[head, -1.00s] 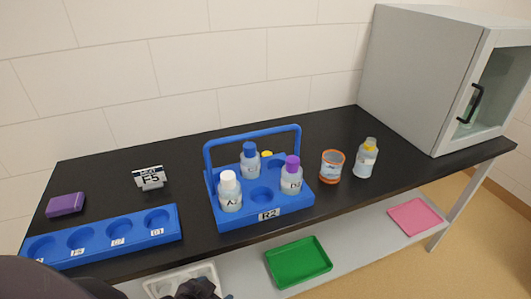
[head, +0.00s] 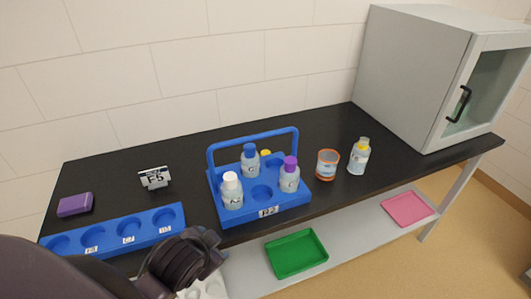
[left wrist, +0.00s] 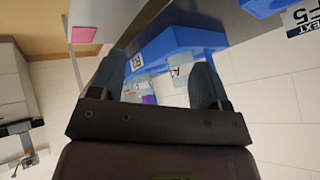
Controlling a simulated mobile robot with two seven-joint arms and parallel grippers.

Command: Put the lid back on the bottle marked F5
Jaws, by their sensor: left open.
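A card reading F5 (head: 154,178) stands at the left of the black table. No F5 mark is readable on any bottle. A pale bottle with a yellow top (head: 359,157) stands right of the orange-rimmed tub; I cannot tell if that top is a lid. A small yellow piece (head: 266,154) shows behind the blue rack, mostly hidden. The rack (head: 300,205), marked R2, holds white-capped (head: 232,190), blue-capped (head: 250,160) and purple-capped (head: 289,175) bottles. My left gripper (left wrist: 160,75) is open and empty in the left wrist view, near the table's front. My right gripper is not in view.
A blue holder with labelled round wells (head: 140,222) lies front left, partly behind my left arm. A purple block (head: 75,204), an orange-rimmed tub (head: 327,164) and a grey cabinet (head: 415,75) stand on the table. Green (head: 296,253) and pink (head: 408,208) trays lie on the lower shelf.

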